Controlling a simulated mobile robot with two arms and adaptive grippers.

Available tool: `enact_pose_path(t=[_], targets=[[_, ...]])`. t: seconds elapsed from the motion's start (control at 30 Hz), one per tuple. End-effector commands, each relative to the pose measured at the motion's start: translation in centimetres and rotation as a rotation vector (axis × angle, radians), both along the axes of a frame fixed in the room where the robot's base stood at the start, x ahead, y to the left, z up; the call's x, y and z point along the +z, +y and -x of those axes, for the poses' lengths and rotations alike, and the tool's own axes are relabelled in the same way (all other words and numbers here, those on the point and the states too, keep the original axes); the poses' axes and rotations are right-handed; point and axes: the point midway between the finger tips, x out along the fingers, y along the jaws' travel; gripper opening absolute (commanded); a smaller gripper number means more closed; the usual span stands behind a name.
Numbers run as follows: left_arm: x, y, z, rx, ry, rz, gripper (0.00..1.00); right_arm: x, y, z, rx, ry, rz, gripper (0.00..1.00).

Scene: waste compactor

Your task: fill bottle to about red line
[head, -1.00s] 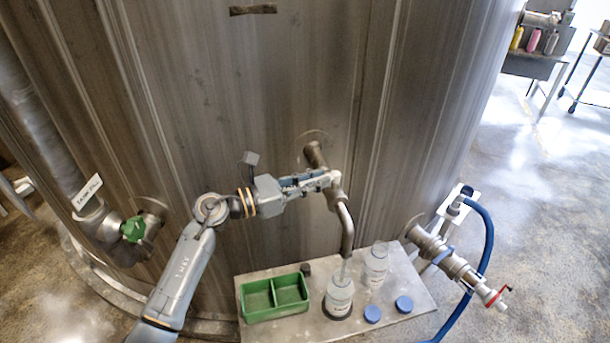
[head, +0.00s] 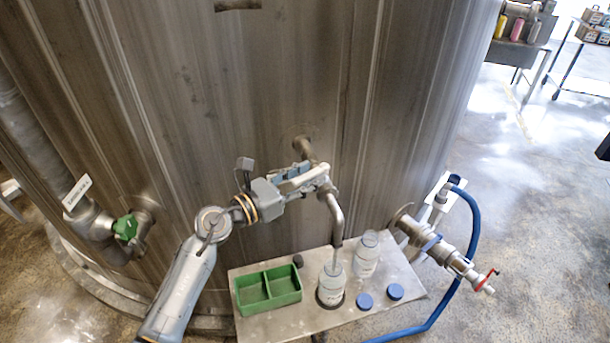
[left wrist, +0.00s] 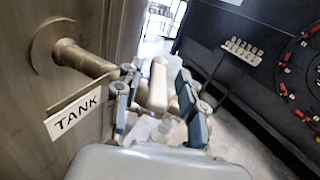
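A clear bottle with a white label (head: 331,288) stands upright on the metal shelf (head: 390,303), directly under the curved spout (head: 336,220). The spout's end is at the bottle's mouth. I cannot make out a red line or the liquid level. A second clear bottle (head: 367,252) stands behind it to the right. My left gripper (head: 322,178) is at the top of the tap pipe. In the left wrist view its fingers are spread on both sides of a pale metal tap part (left wrist: 158,85), with a gap visible at the left finger. My right gripper is out of view.
A green two-part tray (head: 268,290) and two blue caps (head: 365,301) lie on the shelf. A valve with a red handle (head: 485,280) and a blue hose (head: 472,235) stand to the right. The tall steel tank (head: 240,100) stands close behind.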

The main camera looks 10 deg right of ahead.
Motion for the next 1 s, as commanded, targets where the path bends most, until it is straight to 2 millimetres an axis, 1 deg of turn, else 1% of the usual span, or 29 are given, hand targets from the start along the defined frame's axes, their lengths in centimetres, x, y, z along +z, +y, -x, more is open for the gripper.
enact_pose_path(t=[0.17, 0.27, 0.37, 0.7, 0.83, 1.0], targets=[[0.1, 0.1, 0.0, 0.001, -0.002, 0.001, 0.4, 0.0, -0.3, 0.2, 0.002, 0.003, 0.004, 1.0], [0.1, 0.6, 0.2, 0.002, -0.002, 0.0, 0.4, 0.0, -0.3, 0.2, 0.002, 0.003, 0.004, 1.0], [0.0, 1.9, 0.8, 0.003, -0.002, -0.002, 0.4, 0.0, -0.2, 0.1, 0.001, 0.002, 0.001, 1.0], [-0.1, 8.1, 4.2, 0.002, 0.0, -0.004, 0.4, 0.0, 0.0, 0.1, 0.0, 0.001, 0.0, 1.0], [-0.1, 9.6, 5.1, 0.001, 0.0, -0.002, 0.4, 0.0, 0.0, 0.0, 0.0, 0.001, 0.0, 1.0], [0.1, 10.6, 5.6, 0.0, -0.001, 0.0, 0.4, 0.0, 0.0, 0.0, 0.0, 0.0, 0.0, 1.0]])
